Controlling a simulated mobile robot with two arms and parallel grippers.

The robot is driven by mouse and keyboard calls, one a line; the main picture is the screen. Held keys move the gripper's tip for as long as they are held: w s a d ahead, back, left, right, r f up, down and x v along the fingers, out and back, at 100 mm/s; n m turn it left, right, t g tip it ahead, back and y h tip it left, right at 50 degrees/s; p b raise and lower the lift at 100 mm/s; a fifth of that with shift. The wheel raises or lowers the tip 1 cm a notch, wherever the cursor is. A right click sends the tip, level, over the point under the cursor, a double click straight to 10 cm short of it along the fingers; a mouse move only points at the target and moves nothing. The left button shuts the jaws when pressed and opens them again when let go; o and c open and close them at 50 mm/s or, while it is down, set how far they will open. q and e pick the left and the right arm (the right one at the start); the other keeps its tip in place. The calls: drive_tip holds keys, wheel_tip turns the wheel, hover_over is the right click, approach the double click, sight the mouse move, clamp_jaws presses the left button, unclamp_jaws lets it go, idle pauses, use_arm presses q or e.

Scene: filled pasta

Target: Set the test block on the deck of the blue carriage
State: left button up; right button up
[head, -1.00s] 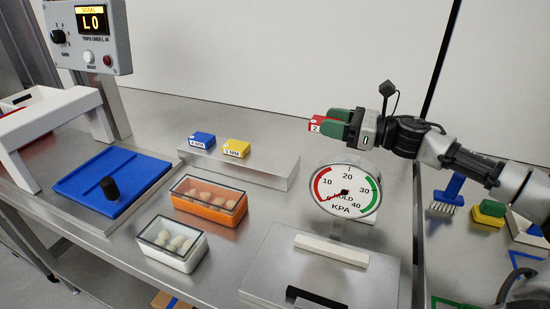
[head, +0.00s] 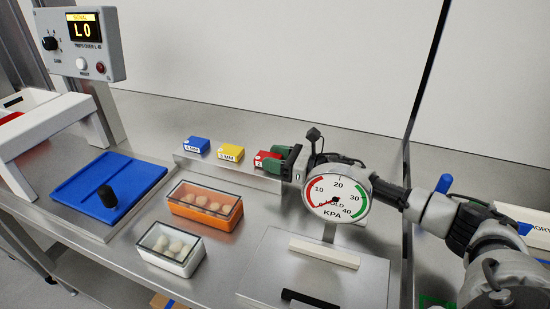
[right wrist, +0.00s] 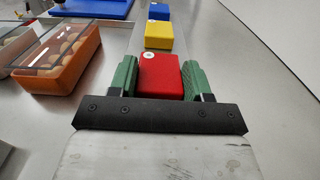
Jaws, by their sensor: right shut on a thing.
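My right gripper (head: 284,160) is shut on the red test block (head: 266,159), at the right end of the low metal ledge (head: 225,174). In the right wrist view the red block (right wrist: 159,76) sits between the green fingers. I cannot tell whether it touches the ledge. The yellow block (head: 230,153) and blue block (head: 197,145) stand in line to its left on the ledge. The blue carriage (head: 133,181) lies at the left, its flat deck bare except for a black knob (head: 107,196). My left gripper is not in view.
An orange tub (head: 207,223) and a white tub (head: 191,264) of filled pasta stand in front of the ledge. The KPA gauge (head: 338,191) is close to my right wrist. A white arch (head: 45,131) and the control box (head: 80,45) stand by the carriage.

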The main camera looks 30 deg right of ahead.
drive_tip(key=shift+f, duration=0.2)
drive_tip(key=o, duration=0.9)
